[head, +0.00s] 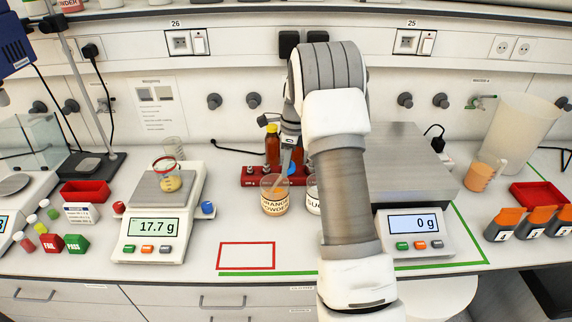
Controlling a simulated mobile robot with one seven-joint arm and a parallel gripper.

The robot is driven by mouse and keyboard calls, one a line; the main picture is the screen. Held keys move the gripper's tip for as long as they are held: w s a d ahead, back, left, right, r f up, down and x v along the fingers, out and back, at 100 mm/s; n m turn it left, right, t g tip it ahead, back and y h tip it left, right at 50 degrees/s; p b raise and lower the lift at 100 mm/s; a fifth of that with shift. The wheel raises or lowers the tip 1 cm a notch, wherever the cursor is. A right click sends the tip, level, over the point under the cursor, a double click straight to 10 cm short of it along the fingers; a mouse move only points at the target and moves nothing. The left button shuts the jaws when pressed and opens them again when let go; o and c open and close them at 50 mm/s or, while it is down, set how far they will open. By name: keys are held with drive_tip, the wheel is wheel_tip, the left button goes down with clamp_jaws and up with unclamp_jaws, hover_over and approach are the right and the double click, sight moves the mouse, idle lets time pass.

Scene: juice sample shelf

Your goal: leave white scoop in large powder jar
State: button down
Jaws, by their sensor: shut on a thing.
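My gripper (288,143) points down above a clear jar of orange powder (275,205), labelled as orange powder, near the middle of the bench. It is shut on a pale, thin handle, which seems to be the white scoop (284,161). The handle slants down toward the jar's mouth, and its lower end is not clear at this size. An orange streak shows inside the jar near the rim. A second jar (313,203), with a label starting "SU", stands just right of it, partly hidden by my arm.
A red rack (250,181) with brown bottles stands behind the jars. The left scale (160,228) reads 17.7 g and bears a beaker (167,178). The right scale (417,235) reads 0 g. A red-outlined area (246,256) in front is empty.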

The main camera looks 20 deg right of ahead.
drive_tip(key=shift+f, duration=0.1)
drive_tip(key=c, duration=0.8)
unclamp_jaws()
drive_tip(key=d+r, duration=0.1)
drive_tip(key=r, duration=1)
drive_tip(key=d+r, duration=0.1)
drive_tip(key=r, duration=0.5)
drive_tip(key=shift+d+r, duration=0.1)
drive_tip(key=shift+d, duration=0.2)
drive_tip(key=r+p, duration=0.3)
drive_tip(key=r, duration=0.1)
drive_tip(key=r+p, duration=0.3)
drive_tip(key=r, duration=0.2)
drive_tip(key=r+p, duration=0.2)
drive_tip(key=r, duration=0.3)
drive_tip(key=shift+d+p, duration=0.4)
